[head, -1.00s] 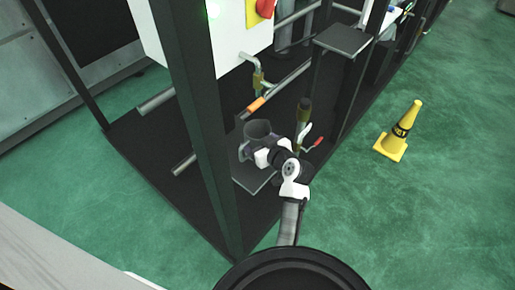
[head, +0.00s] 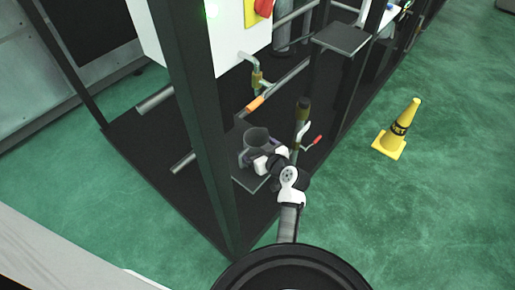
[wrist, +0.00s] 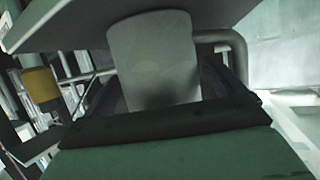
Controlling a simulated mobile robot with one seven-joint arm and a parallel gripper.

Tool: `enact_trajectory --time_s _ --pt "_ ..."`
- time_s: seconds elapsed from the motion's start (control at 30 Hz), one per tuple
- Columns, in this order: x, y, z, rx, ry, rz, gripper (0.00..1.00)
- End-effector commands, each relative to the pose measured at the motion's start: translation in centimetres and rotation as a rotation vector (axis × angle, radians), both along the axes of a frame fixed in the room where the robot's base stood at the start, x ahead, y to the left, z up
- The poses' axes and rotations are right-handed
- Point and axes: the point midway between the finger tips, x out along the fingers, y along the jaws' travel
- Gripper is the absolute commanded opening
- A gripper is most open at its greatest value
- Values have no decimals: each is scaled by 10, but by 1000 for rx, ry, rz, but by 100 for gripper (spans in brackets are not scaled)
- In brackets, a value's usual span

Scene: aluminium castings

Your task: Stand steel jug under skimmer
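The steel jug (head: 257,138) is a grey, open-topped cylinder, upright at my gripper (head: 250,158) in the head view. My gripper appears shut on its side; the fingertips are partly hidden. The jug is over a small dark plate (head: 246,181) low in the black frame; I cannot tell whether it touches it. The white box (head: 210,30), apparently the skimmer, has a bent outlet pipe with a brass valve (head: 257,80) above the jug. In the wrist view the jug's grey wall (wrist: 153,55) fills the upper middle.
A black frame post (head: 195,110) stands close left of the jug. An upright pipe with a red-handled valve (head: 302,125) stands close right. A higher shelf plate (head: 342,38) is behind it. A yellow cone (head: 398,130) stands on the open green floor at right.

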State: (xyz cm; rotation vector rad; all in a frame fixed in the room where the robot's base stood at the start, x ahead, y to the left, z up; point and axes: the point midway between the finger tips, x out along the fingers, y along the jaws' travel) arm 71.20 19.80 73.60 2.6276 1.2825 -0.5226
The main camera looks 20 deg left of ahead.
Motion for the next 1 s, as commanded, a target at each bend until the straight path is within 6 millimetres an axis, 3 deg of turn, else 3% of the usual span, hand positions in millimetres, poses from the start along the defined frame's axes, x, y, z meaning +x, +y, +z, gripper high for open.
enact_trajectory --time_s 0.33,0.8,1.0 --pt "-1 -2 5 0 0 -1 94" --pt "-55 -71 38 -1 -1 -4 94" --pt "-66 -86 47 -1 0 -1 94"
